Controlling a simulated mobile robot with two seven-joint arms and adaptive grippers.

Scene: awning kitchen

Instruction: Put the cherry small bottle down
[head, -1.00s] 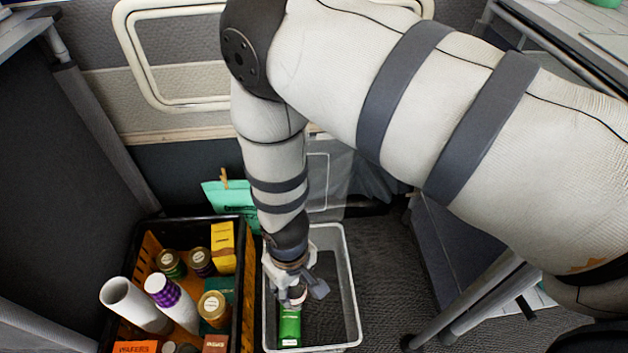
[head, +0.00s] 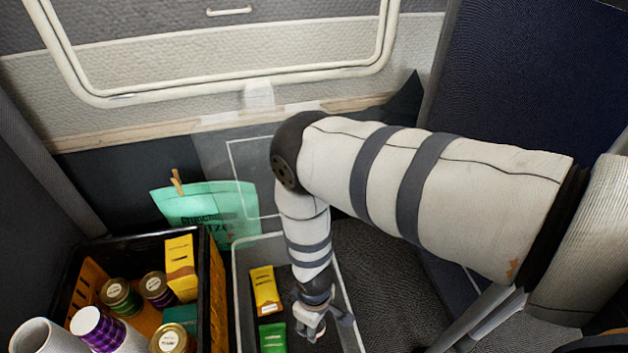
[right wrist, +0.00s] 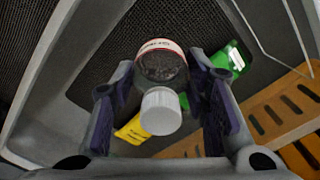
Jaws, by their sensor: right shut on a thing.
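In the right wrist view, the small bottle (right wrist: 161,66) has a white cap, a dark see-through body and a red-and-white label. It is between the two fingers of my right gripper (right wrist: 160,97), which is shut on it, with the cap toward the camera. In the head view my right gripper (head: 322,326) reaches down inside the pale grey bin (head: 238,300), right of a green packet. The bottle is hidden there by my gripper. Whether its base touches the bin floor, I cannot tell. My left gripper is not in view.
A yellow box (head: 265,290) and a green packet (head: 273,339) lie in the bin's left side. A black-and-orange crate (head: 217,300) with jars and cups stands close on the left. A mint bag (head: 212,208) stands behind. Dark floor (head: 390,300) is clear to the right.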

